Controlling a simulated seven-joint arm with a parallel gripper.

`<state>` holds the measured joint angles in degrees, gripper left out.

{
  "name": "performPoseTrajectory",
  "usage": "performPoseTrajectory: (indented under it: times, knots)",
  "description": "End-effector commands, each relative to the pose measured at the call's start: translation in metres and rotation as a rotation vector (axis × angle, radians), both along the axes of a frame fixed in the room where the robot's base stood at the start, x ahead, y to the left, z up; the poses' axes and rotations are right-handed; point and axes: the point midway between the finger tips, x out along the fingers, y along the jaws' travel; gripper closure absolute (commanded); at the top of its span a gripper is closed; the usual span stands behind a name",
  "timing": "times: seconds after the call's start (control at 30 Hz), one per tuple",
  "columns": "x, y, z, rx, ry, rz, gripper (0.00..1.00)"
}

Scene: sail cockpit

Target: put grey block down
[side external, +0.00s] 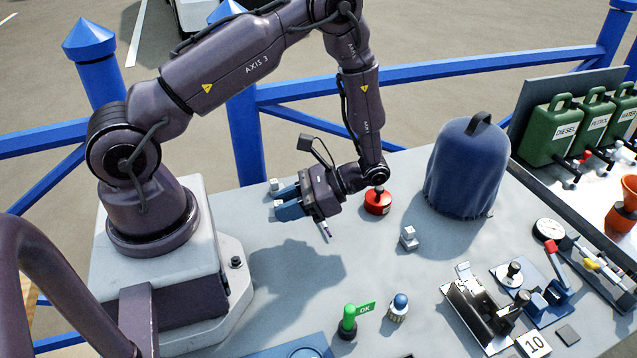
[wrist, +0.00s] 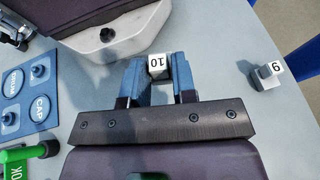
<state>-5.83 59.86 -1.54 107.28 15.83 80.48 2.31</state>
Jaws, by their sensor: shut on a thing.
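The grey block (wrist: 157,72) is a small pale cube marked 10 in the wrist view. My gripper (wrist: 158,80) has blue fingers, one on each side of the block, and is shut on it near the tips. In the side external view my gripper (side external: 283,203) lies low over the grey table, left of the red button, with its fingers pointing left. The held block is mostly hidden there. I cannot tell whether it touches the table.
Bare table (side external: 330,265) lies in front.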

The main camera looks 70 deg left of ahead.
Motion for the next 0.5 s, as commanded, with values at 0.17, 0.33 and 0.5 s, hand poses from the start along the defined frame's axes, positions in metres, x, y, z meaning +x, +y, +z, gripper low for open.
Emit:
performPoseTrajectory:
  times: [0.17,0.33,0.5]
  knots:
    - [0.014,0.049,0.002,0.001,0.000,-0.434,0.97]
    - [0.044,0.088,0.008,-0.001,-0.001,-0.808,0.97]
    - [0.080,0.111,0.019,0.000,-0.003,-1.104,0.97]
